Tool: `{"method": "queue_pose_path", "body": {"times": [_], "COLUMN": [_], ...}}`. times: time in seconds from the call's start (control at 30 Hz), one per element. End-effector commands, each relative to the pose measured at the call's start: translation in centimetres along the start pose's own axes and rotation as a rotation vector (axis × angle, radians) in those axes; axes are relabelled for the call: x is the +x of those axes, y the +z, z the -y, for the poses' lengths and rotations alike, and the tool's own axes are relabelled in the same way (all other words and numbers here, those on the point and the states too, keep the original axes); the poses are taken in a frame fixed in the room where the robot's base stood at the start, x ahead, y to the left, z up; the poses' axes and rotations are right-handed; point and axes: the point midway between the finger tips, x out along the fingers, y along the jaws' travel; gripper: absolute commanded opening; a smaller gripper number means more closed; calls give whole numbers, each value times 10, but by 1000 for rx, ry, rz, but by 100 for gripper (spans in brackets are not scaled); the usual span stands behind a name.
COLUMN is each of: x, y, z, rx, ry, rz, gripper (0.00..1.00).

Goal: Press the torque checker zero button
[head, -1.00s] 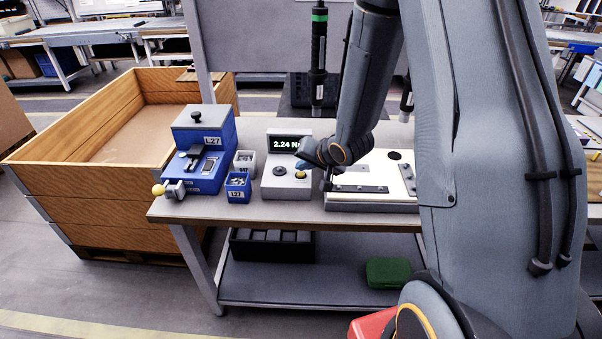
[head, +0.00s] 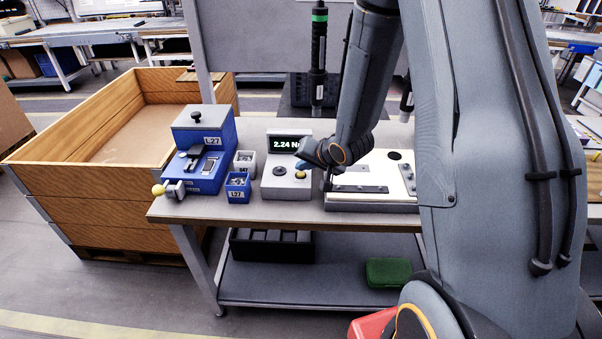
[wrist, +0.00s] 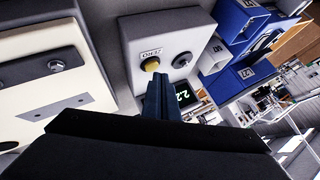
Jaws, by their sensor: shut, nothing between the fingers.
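The torque checker (head: 275,185) is a light grey box on the bench with a dark display reading 2.24 N, the rest cut off by my arm. On its top are a black round socket (head: 279,171) and a yellow zero button (head: 300,174). In the wrist view the button (wrist: 151,64) sits beside a label that appears upside down, and the socket (wrist: 182,60) is to its right. My gripper (wrist: 158,82) is shut and empty, its blue fingertips right by the button. Whether they touch it I cannot tell.
A blue L27 fixture (head: 205,160) and small bins, a grey one (head: 245,162) and a blue one (head: 238,188), stand left of the checker. A white plate fixture (head: 370,204) is close on the right. A screwdriver (head: 318,70) hangs behind.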

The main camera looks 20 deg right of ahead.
Motion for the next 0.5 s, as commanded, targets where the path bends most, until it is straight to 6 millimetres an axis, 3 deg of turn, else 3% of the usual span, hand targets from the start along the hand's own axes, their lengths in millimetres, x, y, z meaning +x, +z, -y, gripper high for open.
{"method": "queue_pose_path", "body": {"times": [0.5], "x": [4], "y": [3], "z": [-3], "rx": [1], "ry": [1], "rz": [1], "gripper": [0]}}
